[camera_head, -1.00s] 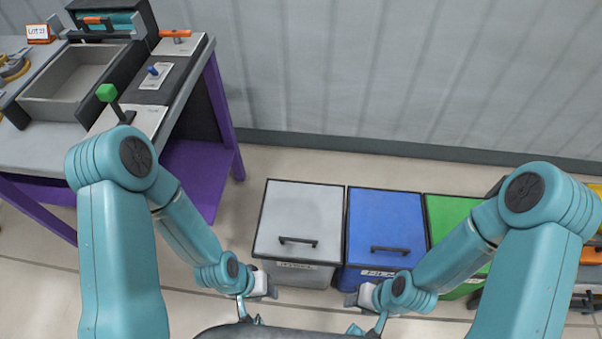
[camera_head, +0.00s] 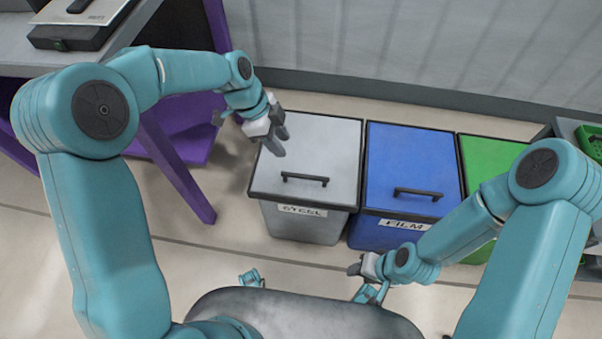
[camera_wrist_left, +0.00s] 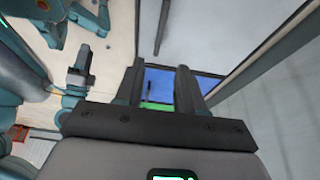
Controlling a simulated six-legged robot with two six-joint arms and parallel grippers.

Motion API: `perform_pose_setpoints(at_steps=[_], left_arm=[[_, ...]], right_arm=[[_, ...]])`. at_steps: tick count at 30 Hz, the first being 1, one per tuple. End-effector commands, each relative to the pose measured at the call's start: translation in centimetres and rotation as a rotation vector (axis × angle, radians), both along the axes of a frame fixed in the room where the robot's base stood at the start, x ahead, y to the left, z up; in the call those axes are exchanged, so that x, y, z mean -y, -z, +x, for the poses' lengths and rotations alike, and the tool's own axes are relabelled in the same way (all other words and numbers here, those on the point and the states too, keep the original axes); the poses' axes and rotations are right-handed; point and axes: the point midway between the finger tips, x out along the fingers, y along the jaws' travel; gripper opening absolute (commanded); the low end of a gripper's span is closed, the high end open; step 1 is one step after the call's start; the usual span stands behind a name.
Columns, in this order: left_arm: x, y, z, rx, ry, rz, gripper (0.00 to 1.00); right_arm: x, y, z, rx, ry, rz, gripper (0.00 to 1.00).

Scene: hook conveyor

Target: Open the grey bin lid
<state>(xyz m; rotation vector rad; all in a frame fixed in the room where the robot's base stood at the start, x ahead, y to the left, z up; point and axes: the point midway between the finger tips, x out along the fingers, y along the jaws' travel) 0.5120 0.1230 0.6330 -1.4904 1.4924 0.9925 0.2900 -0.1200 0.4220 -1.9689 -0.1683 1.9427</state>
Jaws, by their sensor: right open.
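The grey bin (camera_head: 300,224), labelled STEEL, stands on the floor with its light grey lid (camera_head: 318,150) shut. A black bar handle (camera_head: 304,180) lies near the lid's front edge. My left gripper (camera_head: 282,139) is over the lid's left part, behind and left of the handle, with its fingers apart and empty. In the left wrist view the open left gripper (camera_wrist_left: 162,80) has blue and green surfaces beyond its fingers. I cannot tell its height over the lid. My right gripper (camera_head: 356,269) is open and empty, low in front of the blue bin.
A shut blue bin (camera_head: 382,232) labelled FILM stands right of the grey one, with a green bin (camera_head: 485,150) beyond it. A purple-legged table (camera_head: 180,165) stands at the left. A wall (camera_head: 400,45) runs behind. The floor before the grey bin is clear.

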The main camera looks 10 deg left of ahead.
Motion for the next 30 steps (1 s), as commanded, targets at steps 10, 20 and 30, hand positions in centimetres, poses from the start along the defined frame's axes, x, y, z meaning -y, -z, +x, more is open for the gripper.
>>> perform_pose_setpoints(at_steps=[10,20,30], left_arm=[[3.3,8.3,-0.1,-0.005,0.0,0.001,0.38],[5.0,12.3,0.0,-0.002,-0.002,0.0,0.38],[5.2,12.6,0.0,-0.002,-0.004,0.0,0.38]], right_arm=[[0.0,2.6,0.0,0.0,0.0,0.0,0.43],[0.0,3.7,0.0,0.0,0.0,0.0,0.43],[0.0,3.7,0.0,0.0,0.0,0.0,0.43]])
